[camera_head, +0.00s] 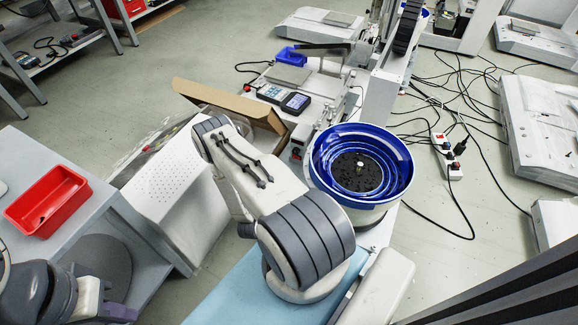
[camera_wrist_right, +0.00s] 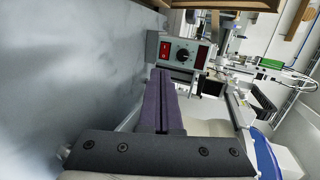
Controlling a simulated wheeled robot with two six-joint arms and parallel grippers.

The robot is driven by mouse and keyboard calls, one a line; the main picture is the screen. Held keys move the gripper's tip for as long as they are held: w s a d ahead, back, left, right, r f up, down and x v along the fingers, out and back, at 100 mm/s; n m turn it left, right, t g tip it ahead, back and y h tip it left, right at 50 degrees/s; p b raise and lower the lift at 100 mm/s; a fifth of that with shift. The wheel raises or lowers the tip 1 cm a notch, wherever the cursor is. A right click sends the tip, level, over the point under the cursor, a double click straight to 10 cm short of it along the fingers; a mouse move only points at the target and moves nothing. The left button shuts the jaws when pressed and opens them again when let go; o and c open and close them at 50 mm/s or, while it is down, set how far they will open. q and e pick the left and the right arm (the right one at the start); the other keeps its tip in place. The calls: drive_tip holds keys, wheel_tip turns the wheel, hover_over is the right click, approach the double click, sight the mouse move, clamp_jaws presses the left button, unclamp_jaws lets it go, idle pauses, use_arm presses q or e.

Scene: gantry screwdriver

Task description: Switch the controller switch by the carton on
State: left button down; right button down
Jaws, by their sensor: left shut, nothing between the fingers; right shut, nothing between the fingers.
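In the right wrist view, the controller (camera_wrist_right: 183,53) is a grey box with a red rocker switch (camera_wrist_right: 165,50), a black knob and a red display. I cannot tell the rocker's position. My right gripper (camera_wrist_right: 160,73) is shut and empty, its purple fingertips just below the switch in the picture; I cannot tell whether they touch the box. The brown carton (camera_head: 232,104) stands open in the head view, partly behind my right arm. A brown edge shows at the top of the wrist view. My left gripper (camera_head: 122,312) is shut and empty at the lower left.
The blue bowl feeder (camera_head: 360,165) stands right of my right arm. A white perforated box (camera_head: 180,190) is left of it. A red tray (camera_head: 47,200) sits on the left table. Cables and a power strip (camera_head: 447,157) lie on the floor at right.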

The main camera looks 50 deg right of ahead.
sight(293, 156)
drive_tip(key=shift+w+a, duration=0.1)
drive_tip(key=shift+a, duration=0.05)
drive_tip(key=b+x, duration=0.2)
drive_tip(key=x, duration=0.2)
drive_tip(key=b+x, duration=0.3)
drive_tip(key=x, duration=0.1)
drive_tip(key=b+x, duration=0.3)
drive_tip(key=x, duration=0.2)
drive_tip(key=shift+r, duration=0.4)
drive_tip(key=shift+w+d+r+b, duration=0.2)
drive_tip(key=shift+d+b, duration=0.1)
drive_tip(key=shift+d, duration=0.35)
